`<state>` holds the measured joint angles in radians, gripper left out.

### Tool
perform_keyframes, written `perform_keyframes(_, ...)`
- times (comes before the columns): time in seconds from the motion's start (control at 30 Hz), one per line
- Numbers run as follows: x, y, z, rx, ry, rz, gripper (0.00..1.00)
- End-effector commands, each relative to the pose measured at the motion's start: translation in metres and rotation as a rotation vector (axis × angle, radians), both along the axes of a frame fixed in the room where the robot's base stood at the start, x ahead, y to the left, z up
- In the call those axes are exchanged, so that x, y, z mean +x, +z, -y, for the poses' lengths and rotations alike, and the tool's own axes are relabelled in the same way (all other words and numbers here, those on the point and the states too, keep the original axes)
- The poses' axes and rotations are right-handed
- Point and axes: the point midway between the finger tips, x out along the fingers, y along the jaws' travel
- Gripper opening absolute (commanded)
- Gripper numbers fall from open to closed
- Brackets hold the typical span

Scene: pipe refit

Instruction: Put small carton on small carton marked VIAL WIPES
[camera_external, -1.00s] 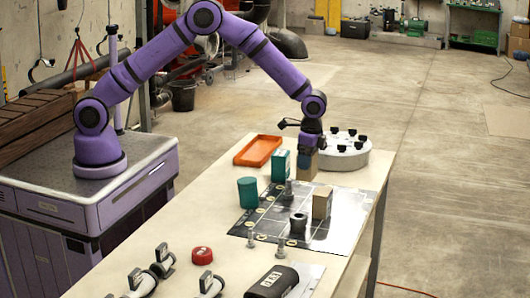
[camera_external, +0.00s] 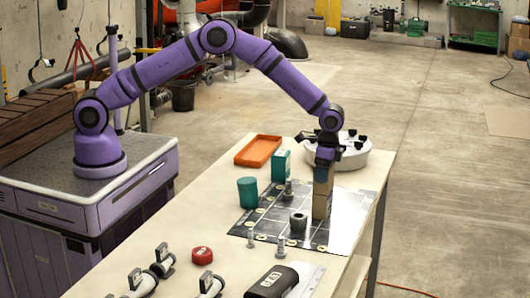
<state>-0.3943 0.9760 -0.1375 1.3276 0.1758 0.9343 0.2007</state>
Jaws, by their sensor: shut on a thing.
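My gripper (camera_external: 323,173) points down and is shut on a small tan carton (camera_external: 324,188). The held carton is upright, directly above a second small tan carton (camera_external: 320,209) that stands on the dark marked sheet on the table. The two cartons line up in this view and look stacked or nearly so. I cannot tell whether they touch. No lettering can be read on either carton, so the VIAL WIPES mark is not visible. The gripper's fingers partly cover the top of the held carton.
The sheet's right side is clear.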

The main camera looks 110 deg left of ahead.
Motion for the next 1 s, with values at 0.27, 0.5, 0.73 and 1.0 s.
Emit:
perform_keyframes(0.27,0.000,-0.003,0.000,0.000,0.000,-0.001,0.99)
perform_keyframes(0.5,0.000,-0.002,0.000,0.000,0.000,-0.001,1.00)
perform_keyframes(0.73,0.002,0.016,0.000,0.001,0.001,0.002,1.00)
perform_keyframes(1.0,0.006,0.068,0.000,0.001,0.001,0.003,1.00)
